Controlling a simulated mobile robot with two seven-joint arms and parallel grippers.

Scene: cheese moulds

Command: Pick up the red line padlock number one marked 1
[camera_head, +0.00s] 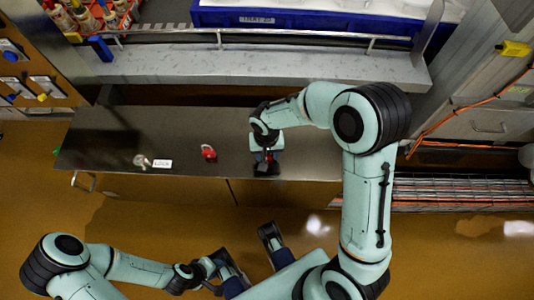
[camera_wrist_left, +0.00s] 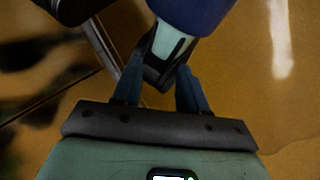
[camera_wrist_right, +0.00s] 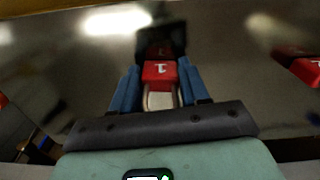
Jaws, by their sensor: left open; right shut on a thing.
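A red padlock with a white 1 on its body (camera_wrist_right: 160,72) sits between the fingers of my right gripper (camera_wrist_right: 158,88), which is shut on it. Its pale shackle lies toward my palm. In the head view my right gripper (camera_head: 265,160) is low over the dark bench, and the padlock is mostly hidden there. Another red padlock (camera_head: 208,152) lies on the bench to the left. A red padlock with a white mark (camera_wrist_right: 305,68) shows at the right edge of the right wrist view. My left gripper (camera_wrist_left: 155,88) is open and empty, away from the bench.
The dark bench (camera_head: 110,150) also bears a small silvery item (camera_head: 141,160) and a white label (camera_head: 162,163). Behind it are a grey ledge with a rail (camera_head: 270,68) and a blue tray (camera_head: 300,20). Orange cables (camera_head: 440,120) run at right.

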